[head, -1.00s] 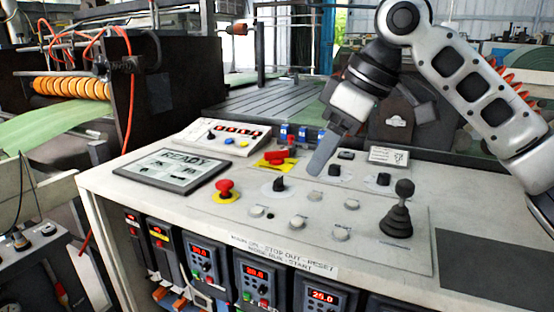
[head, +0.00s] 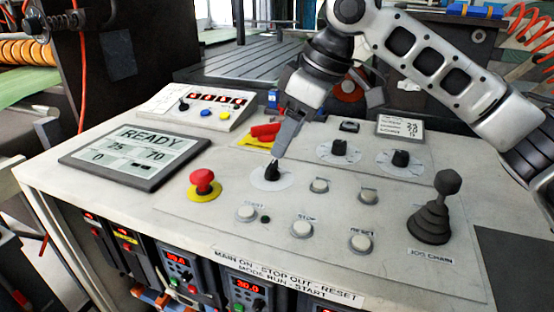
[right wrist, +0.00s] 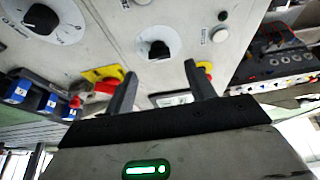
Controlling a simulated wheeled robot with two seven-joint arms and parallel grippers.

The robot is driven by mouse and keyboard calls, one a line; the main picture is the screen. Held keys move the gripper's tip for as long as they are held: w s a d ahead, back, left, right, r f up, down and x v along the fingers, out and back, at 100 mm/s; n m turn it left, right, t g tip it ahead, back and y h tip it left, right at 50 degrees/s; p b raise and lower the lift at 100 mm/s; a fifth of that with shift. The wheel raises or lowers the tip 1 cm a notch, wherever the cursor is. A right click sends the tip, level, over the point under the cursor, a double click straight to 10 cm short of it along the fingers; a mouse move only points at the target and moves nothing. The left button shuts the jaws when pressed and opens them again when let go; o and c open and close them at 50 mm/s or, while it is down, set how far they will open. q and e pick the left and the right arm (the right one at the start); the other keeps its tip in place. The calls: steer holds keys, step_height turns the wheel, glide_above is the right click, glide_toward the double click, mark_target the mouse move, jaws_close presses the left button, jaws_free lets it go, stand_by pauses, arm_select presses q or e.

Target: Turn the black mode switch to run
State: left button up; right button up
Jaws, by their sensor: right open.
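The black mode switch (head: 272,171) is a small pointer knob on a round white dial, set in the light panel right of the display. In the right wrist view the black knob (right wrist: 158,50) lies ahead of the fingertips, roughly midway between them. My right gripper (head: 279,154) comes down from behind, its fingertips close above and beside the knob. Its two fingers stand apart in the right wrist view (right wrist: 160,70), with nothing held. Contact with the knob cannot be made out. The dial's lettering is too small to read. My left gripper is not in view.
A red mushroom button (head: 203,181) stands left of the switch, a red handle on a yellow plate (head: 262,136) behind it. Two more black knobs (head: 339,148) (head: 400,158), several pale push buttons (head: 319,186) and a black joystick (head: 436,212) lie right and front. The display (head: 135,157) reads READY.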

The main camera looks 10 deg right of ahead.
mark_target(274, 164)
steer(key=x, duration=0.5)
steer(key=shift+w+a+f, duration=0.15)
steer(key=shift+f, duration=0.25)
steer(key=c, duration=1)
